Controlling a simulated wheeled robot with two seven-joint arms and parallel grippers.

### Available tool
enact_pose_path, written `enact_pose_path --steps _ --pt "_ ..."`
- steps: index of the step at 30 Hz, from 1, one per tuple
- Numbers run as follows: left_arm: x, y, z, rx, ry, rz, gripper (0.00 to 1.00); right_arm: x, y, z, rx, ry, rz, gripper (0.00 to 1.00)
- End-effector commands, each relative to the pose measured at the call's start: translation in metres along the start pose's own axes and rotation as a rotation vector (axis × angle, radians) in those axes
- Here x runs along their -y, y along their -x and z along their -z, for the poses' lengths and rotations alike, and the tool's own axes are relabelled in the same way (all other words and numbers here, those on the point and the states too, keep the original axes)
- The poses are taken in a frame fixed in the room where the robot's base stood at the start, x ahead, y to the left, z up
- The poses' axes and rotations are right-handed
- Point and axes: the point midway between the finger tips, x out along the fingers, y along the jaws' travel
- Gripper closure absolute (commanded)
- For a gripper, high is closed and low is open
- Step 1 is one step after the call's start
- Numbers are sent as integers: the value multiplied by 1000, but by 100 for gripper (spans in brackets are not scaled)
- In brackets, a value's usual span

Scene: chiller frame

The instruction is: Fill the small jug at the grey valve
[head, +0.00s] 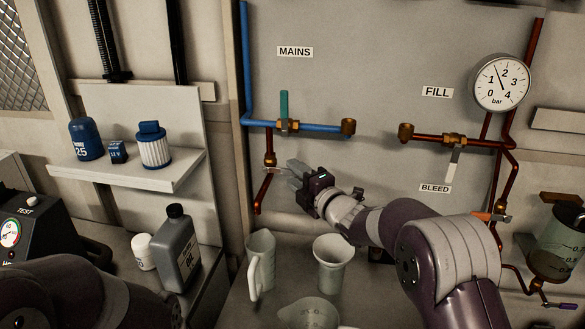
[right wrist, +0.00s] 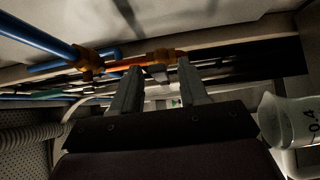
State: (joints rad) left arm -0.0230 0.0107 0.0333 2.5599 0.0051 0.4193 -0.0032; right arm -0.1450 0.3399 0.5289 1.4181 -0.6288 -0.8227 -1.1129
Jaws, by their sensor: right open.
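My right gripper (head: 298,182) is open in front of the left pipework, close to the grey lever (head: 274,170) on a copper drop pipe below the blue line. The right wrist view shows its two fingers (right wrist: 158,82) apart, with copper pipe beyond their tips; I cannot tell whether they touch the lever. A pale handled jug (head: 261,268) and a pale flared vessel (head: 333,265) stand upright on the bench below. A wider graduated jug (head: 310,314) is cut off at the bottom edge. I cannot tell which is the small jug. My left gripper is out of view.
A teal lever (head: 284,104) sits on the blue mains pipe. A pale lever (head: 455,162) hangs above the BLEED label (head: 435,188), below the gauge (head: 501,82). A grey bottle (head: 176,250) and white tub (head: 143,252) stand left. A shelf (head: 130,175) holds blue items.

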Motion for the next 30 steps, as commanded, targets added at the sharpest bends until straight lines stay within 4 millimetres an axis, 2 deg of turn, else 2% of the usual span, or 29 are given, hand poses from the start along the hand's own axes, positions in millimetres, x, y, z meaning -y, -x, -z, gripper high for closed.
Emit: enact_pose_path --steps 6,14,17,18,30 --pt "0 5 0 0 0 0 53 0 -19 0 1 -2 0 56" --pt "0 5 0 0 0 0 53 0 -20 0 2 -2 0 56" --pt "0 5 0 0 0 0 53 0 -20 0 2 -2 0 86" --pt "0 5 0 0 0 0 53 0 -20 -1 2 -2 0 99" --pt "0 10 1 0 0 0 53 -4 -20 -1 2 26 28 100"
